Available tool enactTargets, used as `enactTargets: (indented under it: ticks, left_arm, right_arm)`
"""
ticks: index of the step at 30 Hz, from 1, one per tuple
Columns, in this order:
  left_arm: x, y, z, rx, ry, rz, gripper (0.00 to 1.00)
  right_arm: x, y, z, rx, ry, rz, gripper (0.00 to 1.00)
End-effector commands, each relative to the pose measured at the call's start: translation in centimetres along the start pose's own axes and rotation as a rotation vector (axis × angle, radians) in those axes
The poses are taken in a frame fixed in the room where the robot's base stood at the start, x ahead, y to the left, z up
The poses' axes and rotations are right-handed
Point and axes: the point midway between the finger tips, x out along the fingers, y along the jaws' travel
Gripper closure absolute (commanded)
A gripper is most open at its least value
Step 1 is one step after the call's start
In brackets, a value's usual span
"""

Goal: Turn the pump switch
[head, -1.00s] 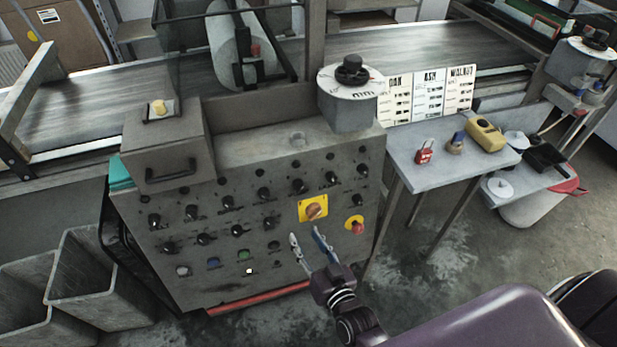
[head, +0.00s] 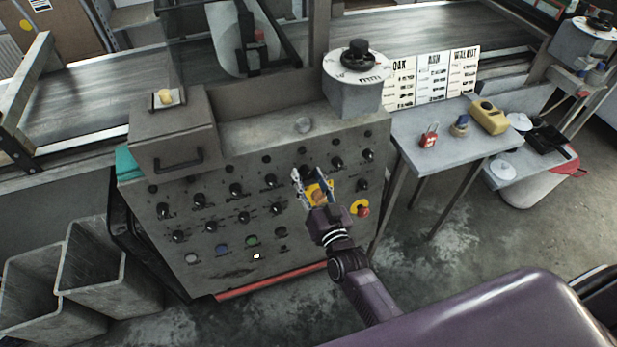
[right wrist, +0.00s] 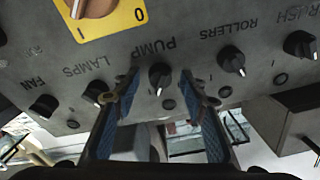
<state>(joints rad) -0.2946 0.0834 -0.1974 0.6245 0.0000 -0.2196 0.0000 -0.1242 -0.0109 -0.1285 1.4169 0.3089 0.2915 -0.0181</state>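The right wrist view shows the panel upside down. My right gripper (right wrist: 161,92) is open, with one finger on each side of the knob and a gap to it on both sides. In the head view my right gripper (head: 310,174) is in front of the panel's upper knob row and largely hides the switch. I cannot tell whether the fingertips touch the panel. My left gripper is not in view.
A yellow plate with an orange rotary switch (right wrist: 95,8) is close by, partly behind my gripper in the head view. A red emergency button (head: 362,208) sits beside it. Similar knobs, ROLLERS (right wrist: 231,60) and LAMPS (right wrist: 96,92), flank the pump switch. A side table (head: 425,155) stands right.

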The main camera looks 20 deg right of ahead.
Motion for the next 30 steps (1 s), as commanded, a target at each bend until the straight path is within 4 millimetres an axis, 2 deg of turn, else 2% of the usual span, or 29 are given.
enactTargets:
  ticks: [6,17,30]
  left_arm:
    - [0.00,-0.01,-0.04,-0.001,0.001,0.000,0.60]
    - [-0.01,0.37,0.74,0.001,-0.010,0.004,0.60]
    - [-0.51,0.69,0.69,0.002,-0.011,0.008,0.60]
  right_arm:
    - [0.02,0.00,0.02,0.000,0.000,0.000,0.61]
    - [0.00,0.00,0.02,0.000,0.000,0.000,1.00]
    - [0.00,0.04,-0.13,-0.094,-0.006,-0.016,1.00]
